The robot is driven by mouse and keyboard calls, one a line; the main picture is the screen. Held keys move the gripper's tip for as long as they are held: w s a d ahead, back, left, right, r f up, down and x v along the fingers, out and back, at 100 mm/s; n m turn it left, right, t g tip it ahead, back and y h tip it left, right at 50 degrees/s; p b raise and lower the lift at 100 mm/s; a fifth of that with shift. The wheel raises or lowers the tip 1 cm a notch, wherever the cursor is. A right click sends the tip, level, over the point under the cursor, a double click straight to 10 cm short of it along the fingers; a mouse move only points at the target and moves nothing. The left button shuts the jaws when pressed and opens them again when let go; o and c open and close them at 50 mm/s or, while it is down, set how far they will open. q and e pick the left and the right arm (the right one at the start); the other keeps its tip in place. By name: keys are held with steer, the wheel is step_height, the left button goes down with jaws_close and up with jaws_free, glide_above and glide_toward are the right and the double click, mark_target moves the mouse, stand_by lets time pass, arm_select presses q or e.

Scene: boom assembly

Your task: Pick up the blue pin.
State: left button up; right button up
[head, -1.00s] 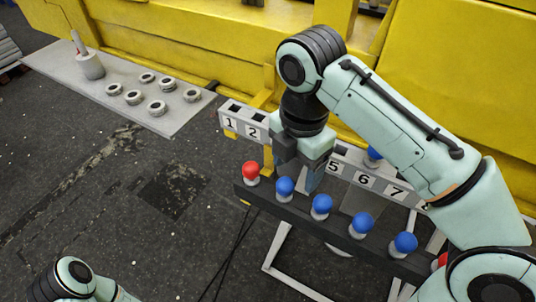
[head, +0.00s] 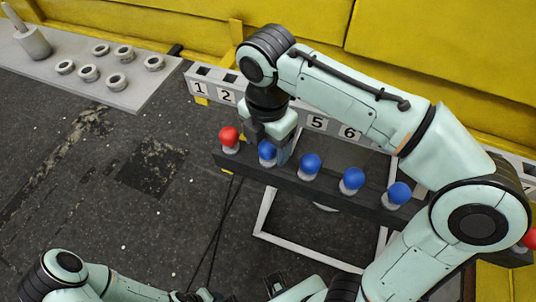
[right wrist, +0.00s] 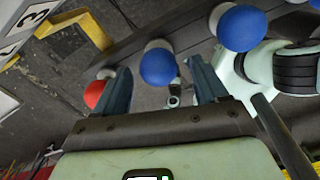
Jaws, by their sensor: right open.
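Several blue pins with round heads and white collars stand on a dark rail, with a red pin (head: 229,137) at its left end. The leftmost blue pin (head: 267,150) is at my right gripper (head: 277,152) in the head view, partly covered by it. In the right wrist view this blue pin (right wrist: 158,66) shows between and beyond the two open fingers of my right gripper (right wrist: 162,88). I cannot tell whether the fingers touch it. The other blue pins (head: 309,164) stand clear to the right. My left arm shows at the bottom; its fingers are not clear.
The dark rail (head: 330,194) sits on a white frame. A numbered grey bar (head: 318,124) with square holes runs behind it. A grey plate (head: 125,95) with several ring parts lies at the upper left. A yellow structure (head: 160,20) closes off the back.

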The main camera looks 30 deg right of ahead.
step_height(320, 180, down, 4)
steer(key=shift+r+b, duration=0.25)
steer(key=shift+b, duration=0.05)
arm_select(q)
steer(key=shift+s+f, duration=0.2)
steer(key=shift+f, duration=0.2)
arm_select(e)
steer(key=shift+c, duration=0.3)
steer(key=c, duration=1.2)
arm_select(q)
steer(key=w+r+p, duration=0.5)
steer(key=r+p, duration=0.1)
steer(key=r, duration=0.1)
steer(key=shift+w+r+t, duration=0.3)
steer(key=shift+w+r, duration=0.05)
arm_select(e)
step_height(320, 180, up, 20)
